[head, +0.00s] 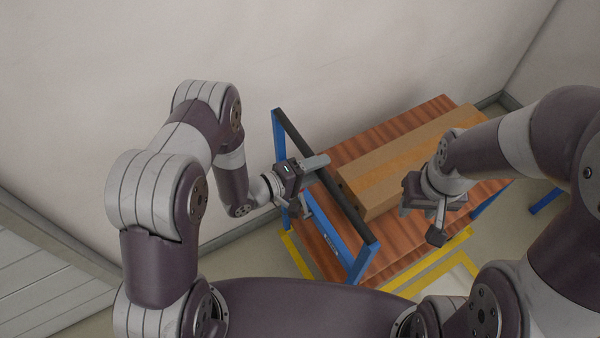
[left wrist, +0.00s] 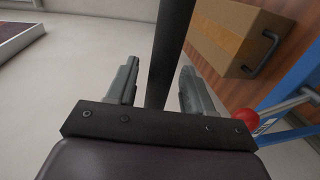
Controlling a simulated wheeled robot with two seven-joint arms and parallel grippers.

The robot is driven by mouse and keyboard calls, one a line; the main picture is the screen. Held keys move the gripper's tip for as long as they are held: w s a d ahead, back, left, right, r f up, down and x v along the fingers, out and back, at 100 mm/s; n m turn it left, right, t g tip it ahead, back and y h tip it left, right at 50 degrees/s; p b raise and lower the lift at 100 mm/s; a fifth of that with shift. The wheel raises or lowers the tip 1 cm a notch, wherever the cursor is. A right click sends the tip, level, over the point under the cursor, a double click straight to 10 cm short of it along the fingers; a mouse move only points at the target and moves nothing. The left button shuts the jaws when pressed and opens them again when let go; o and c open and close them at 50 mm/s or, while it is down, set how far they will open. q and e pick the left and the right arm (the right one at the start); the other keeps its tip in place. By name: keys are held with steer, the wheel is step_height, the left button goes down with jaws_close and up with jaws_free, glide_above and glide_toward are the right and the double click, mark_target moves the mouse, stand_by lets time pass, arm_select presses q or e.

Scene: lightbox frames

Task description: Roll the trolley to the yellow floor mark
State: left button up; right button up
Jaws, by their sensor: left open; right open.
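The trolley has a reddish-brown wood deck (head: 400,262), a blue frame (head: 359,264) and a black handle bar (head: 335,186). My left gripper (head: 318,184) is open at the bar, one finger on either side. In the left wrist view the bar (left wrist: 172,50) runs between the open fingers (left wrist: 157,85), with gaps visible beside it. My right gripper (head: 420,222) is open and empty, right of the bar and above the deck's near side. The yellow floor mark (head: 432,272) shows as lines along the trolley's near side and left end; the trolley hides the rest.
A long cardboard box (head: 400,160) lies on the deck; its end (left wrist: 236,35) carries a dark pull handle. A pale wall (head: 300,60) stands close behind the trolley. A red ball-shaped part (left wrist: 247,120) shows by the blue frame. Bare floor shows at the lower right.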

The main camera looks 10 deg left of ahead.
arm_select(q)
steer(key=b+v, duration=0.1)
steer(key=v, duration=1)
steer(key=shift+s+a, duration=0.15)
